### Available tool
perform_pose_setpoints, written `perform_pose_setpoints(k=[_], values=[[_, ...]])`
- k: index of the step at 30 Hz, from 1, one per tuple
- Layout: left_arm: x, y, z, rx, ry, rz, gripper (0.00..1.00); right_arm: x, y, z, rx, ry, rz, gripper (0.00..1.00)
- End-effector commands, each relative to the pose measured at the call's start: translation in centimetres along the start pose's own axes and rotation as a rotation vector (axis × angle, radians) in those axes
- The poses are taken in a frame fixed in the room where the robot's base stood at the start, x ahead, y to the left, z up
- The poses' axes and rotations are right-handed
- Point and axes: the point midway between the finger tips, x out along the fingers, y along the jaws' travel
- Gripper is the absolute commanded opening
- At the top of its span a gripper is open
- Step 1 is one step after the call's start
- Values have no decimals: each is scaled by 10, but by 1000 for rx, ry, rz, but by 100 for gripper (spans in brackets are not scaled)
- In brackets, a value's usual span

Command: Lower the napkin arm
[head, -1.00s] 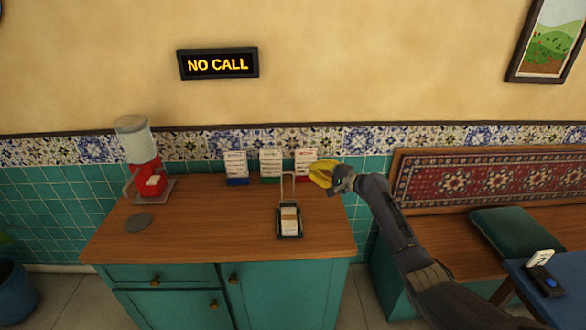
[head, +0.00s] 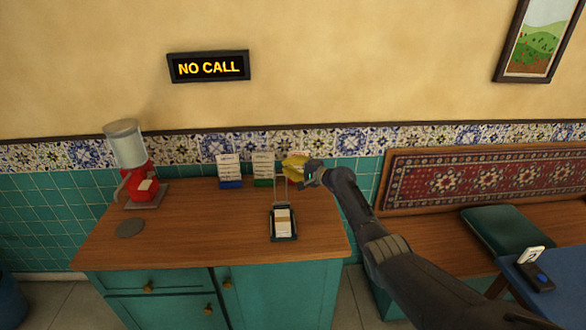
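The napkin holder (head: 284,237) is a dark tray near the front right of the wooden counter, with a stack of pale napkins (head: 282,219) in it. Its thin wire napkin arm (head: 274,190) stands upright at the back of the tray. My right gripper (head: 297,172) is above the counter, by the top of the raised arm at its upper right. My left gripper is out of view.
A red dispenser (head: 139,183) and a grey disc (head: 131,228) are at the left. The counter's middle (head: 200,225) is clear.

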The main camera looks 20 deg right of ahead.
Motion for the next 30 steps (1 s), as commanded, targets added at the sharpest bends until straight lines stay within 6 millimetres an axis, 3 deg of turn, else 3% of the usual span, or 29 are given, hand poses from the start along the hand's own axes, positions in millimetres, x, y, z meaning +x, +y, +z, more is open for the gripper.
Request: perform_pose_setpoints(k=[6,30], values=[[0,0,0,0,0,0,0,11,0,2,0,-1,0,0],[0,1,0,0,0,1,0,-13,0,30,-2,0,1,0]])
